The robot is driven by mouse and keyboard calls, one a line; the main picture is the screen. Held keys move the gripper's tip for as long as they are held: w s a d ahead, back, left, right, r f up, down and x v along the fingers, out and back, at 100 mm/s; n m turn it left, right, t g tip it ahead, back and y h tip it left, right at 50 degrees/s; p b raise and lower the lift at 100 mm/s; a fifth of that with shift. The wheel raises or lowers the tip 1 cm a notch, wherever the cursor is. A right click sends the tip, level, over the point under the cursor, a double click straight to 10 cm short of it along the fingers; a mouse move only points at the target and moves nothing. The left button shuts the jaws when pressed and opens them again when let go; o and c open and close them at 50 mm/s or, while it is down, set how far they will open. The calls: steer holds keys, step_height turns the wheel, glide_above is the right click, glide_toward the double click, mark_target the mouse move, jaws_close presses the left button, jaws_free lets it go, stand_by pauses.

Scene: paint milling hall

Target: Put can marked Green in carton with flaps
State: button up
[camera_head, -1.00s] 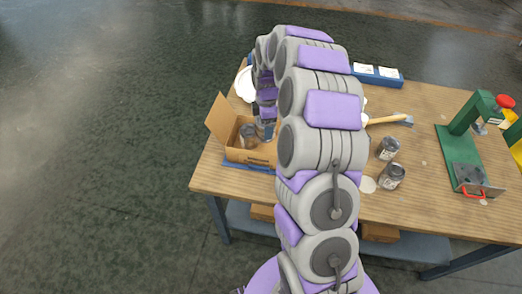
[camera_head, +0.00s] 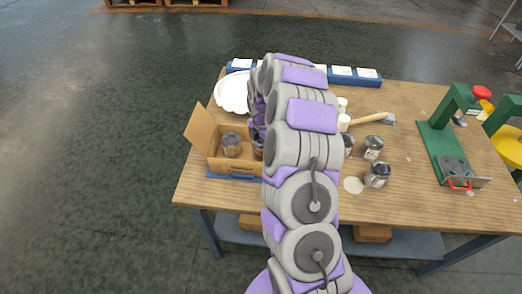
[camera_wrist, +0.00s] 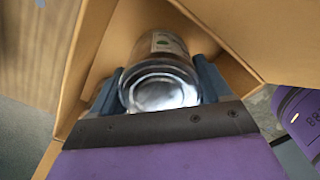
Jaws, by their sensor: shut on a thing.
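The open cardboard carton with flaps (camera_head: 240,167) stands at the table's left end, one flap raised on its left. A glass-like can with a grey lid (camera_head: 231,144) is inside it. My gripper (camera_wrist: 160,92) is shut on a can (camera_wrist: 161,72), with a blue finger on each side. Carton walls surround this held can in the wrist view. I cannot tell whether it touches the carton floor. My arm hides most of the gripper in the head view.
Several other cans, including one at the front (camera_head: 377,175), stand right of my arm. A white plate (camera_head: 232,92) lies behind the carton. A brush (camera_head: 368,118), a blue rack (camera_head: 355,76) and a green press (camera_head: 445,140) are also on the table (camera_head: 430,213).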

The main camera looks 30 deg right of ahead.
step_height(320, 180, down, 3)
steer(key=shift+d+r+b, duration=0.1)
steer(key=shift+r+b, duration=0.05)
steer(key=shift+b, duration=0.15)
steer(key=shift+a, duration=0.3)
steer(key=o, duration=1.1)
steer(key=shift+o, duration=1.3)
steer(key=shift+d, duration=0.15)
